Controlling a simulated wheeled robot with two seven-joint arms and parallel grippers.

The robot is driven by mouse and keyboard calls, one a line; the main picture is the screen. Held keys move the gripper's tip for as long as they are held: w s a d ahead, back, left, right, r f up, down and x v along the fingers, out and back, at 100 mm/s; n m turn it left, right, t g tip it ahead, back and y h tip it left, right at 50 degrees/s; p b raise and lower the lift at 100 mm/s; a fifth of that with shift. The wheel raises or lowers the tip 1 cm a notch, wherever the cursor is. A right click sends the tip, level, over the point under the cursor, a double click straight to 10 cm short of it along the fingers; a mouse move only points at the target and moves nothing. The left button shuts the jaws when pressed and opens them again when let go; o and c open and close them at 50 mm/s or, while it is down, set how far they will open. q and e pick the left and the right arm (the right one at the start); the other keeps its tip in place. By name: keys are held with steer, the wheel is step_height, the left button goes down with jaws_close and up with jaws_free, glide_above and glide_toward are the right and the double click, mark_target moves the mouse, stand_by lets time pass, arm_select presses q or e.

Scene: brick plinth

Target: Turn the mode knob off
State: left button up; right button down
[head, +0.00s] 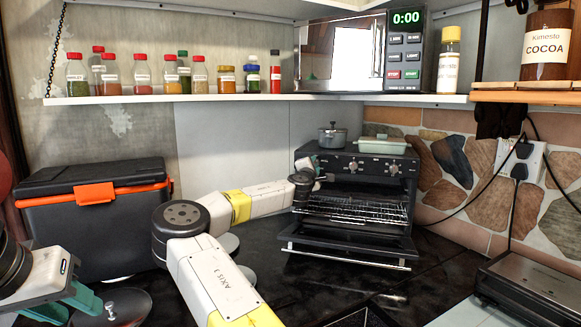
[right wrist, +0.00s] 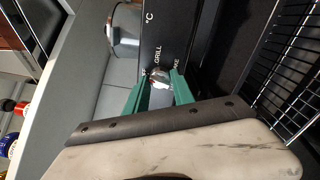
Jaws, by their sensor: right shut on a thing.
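A black toaster oven (head: 350,210) stands on the dark counter with its door down and its wire rack showing. Two knobs, a middle one (head: 353,166) and a right one (head: 394,168), show on its front panel. My right gripper (head: 315,163) is at the left end of that panel and hides what is behind it. In the right wrist view its green fingers are shut on the silver mode knob (right wrist: 160,78), beside the printed words GRILL and, partly hidden, BAKE. The knob's exact pointing direction is unclear. My left gripper (head: 78,304) is low at the left, open and empty.
A grey pot (head: 332,137) and a green dish (head: 382,145) sit on the oven. A black cooler (head: 95,225) with an orange latch stands at the left. A shelf (head: 220,98) with several jars and a microwave (head: 345,55) is above. A pot lid (head: 125,308) lies near my left gripper.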

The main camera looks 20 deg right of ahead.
steer(key=shift+f+n, duration=0.15)
steer(key=shift+n, duration=1.05)
steer(key=c, duration=1.1)
jaws_free()
steer(key=shift+a, duration=0.1)
steer(key=v, duration=0.7)
steer(key=shift+s, duration=0.35)
steer(key=shift+a, duration=0.25)
